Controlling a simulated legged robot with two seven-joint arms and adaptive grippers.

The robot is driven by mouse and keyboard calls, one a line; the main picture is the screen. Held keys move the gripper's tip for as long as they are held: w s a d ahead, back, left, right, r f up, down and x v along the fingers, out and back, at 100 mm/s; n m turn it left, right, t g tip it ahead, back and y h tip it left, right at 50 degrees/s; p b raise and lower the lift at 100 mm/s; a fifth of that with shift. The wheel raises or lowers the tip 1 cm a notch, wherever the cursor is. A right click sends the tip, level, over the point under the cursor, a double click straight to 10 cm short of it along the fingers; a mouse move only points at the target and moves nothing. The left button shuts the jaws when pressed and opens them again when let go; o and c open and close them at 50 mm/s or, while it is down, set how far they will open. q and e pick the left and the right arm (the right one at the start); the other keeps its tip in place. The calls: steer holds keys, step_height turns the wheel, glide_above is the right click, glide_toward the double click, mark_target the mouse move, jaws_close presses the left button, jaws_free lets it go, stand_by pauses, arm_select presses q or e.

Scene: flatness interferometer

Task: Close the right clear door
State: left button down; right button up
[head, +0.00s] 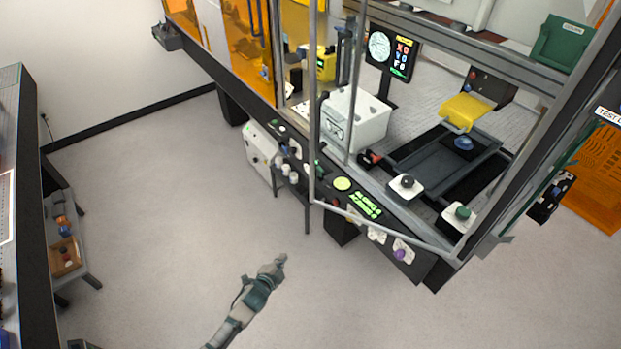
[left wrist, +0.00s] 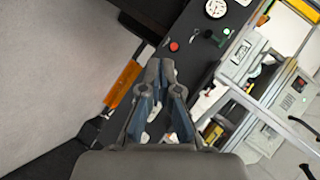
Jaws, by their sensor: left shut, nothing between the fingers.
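The right clear door (head: 313,110) is a see-through panel in a thin metal frame on the machine's front right. Its left upright and bottom bar stand out over the front control panel, so it looks ajar, with its right side near the machine's right corner post. My left gripper (head: 281,260) is shut and empty, over open floor below and left of the door's lower left corner, apart from it. In the left wrist view the left gripper's fingers (left wrist: 160,66) are closed together, pointing toward the dark panel edge. My right gripper is not in view.
The dark control panel (head: 325,195) with knobs and green lettering runs below the door. Inside stand a white box (head: 357,118), a screen (head: 391,52) and a yellow block (head: 466,110). A side bench (head: 72,215) stands at left. The floor (head: 170,200) between is clear.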

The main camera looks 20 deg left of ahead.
arm_select(q)
step_height(320, 180, up, 18)
steer(key=w+d+m+t+h+p, duration=0.1)
steer(key=w+d+m+t, duration=0.2)
steer(key=m, duration=0.1)
steer(key=m+t+h, duration=0.1)
steer(key=m+t, duration=0.1)
glide_toward(320, 177)
steer(key=w, duration=0.2)
steer(key=w+p, duration=0.1)
steer(key=w, duration=0.1)
steer(key=w+p, duration=0.1)
steer(key=w, duration=0.1)
steer(key=shift+d+r, duration=0.25)
steer(key=shift+d, duration=0.15)
steer(key=shift+w+d+p, duration=0.25)
steer(key=shift+w+p, duration=0.05)
steer(key=shift+w, duration=0.25)
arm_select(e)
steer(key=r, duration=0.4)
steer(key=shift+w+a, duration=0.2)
